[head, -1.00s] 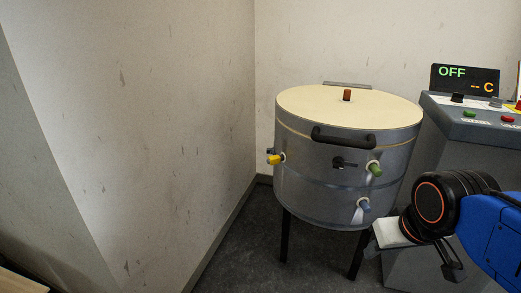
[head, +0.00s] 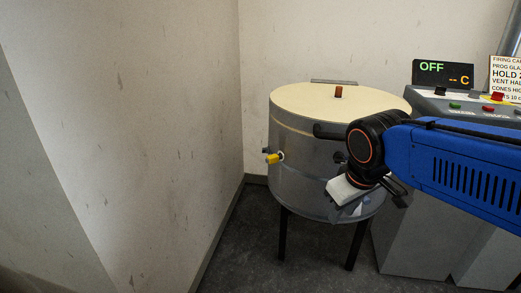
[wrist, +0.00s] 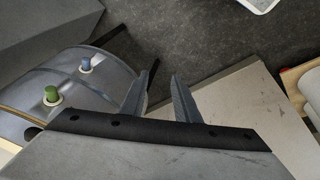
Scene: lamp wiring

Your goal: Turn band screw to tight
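The round metal kiln (head: 300,165) with a cream lid (head: 335,100) stands on dark legs. A metal band runs around its body. A yellow plug (head: 274,158) sticks out at its left side, with a small dark fitting (head: 266,150) beside it. I cannot tell for sure which part is the band screw. In the wrist view, a green plug (wrist: 51,95) and a blue plug (wrist: 86,65) show on the kiln wall, left of my gripper (wrist: 161,76). The gripper is open, with nothing between its fingers. In the head view my arm hides the kiln's right front.
A grey control cabinet (head: 400,235) with buttons and a display (head: 443,73) stands to the right. The wall (head: 120,120) rises at the left. Dark floor (head: 235,245) is free there. The wrist view also shows a pale surface (wrist: 245,105) and a white tray (wrist: 257,4).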

